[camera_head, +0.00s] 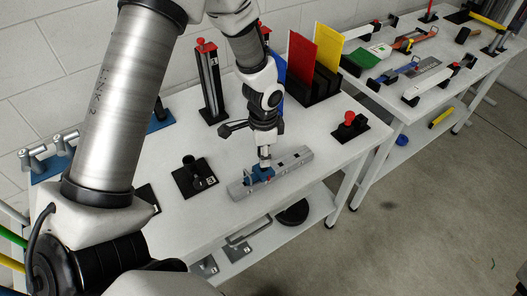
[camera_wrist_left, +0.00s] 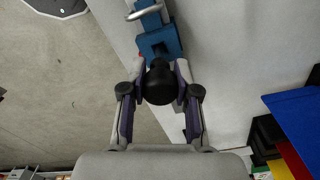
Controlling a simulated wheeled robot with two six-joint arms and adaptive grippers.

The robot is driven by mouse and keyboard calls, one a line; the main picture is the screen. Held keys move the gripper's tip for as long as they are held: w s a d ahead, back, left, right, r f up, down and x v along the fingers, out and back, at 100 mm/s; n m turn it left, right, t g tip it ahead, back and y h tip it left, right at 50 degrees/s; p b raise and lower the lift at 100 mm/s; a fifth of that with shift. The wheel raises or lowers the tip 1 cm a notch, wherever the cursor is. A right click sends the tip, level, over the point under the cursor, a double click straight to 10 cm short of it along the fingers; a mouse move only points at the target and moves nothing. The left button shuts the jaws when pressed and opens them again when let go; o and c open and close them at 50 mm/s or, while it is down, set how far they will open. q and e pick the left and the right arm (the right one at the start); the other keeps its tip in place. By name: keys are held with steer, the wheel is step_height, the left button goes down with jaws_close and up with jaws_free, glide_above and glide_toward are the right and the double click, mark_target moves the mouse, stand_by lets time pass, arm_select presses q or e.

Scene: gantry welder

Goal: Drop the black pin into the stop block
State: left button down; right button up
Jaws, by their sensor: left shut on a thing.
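My left gripper (camera_head: 265,161) points down over the workbench in the head view. In the left wrist view its two fingers (camera_wrist_left: 160,85) are closed on the round black head of the black pin (camera_wrist_left: 159,84). The blue stop block (camera_wrist_left: 160,42) lies just beyond the pin head in that view. In the head view the stop block (camera_head: 261,174) sits on a grey metal rail (camera_head: 292,163), directly below the gripper. The pin's shank is hidden, so I cannot tell whether it is in the block. My right gripper is not in view.
A black holder (camera_head: 194,177) stands left of the rail. A red-knobbed piece (camera_head: 349,127) is to the right. Red (camera_head: 301,55) and yellow (camera_head: 328,45) panels stand behind, with a tall red-topped post (camera_head: 210,82). The white tabletop (camera_head: 315,128) has free room around the rail.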

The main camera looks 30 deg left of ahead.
arm_select(q)
steer(key=shift+f+b, duration=1.05)
steer(key=shift+f, duration=0.85)
steer(key=c, duration=0.8)
jaws_free()
steer(key=shift+o, duration=0.2)
steer(key=shift+r, duration=0.1)
step_height(320, 180, up, 12)
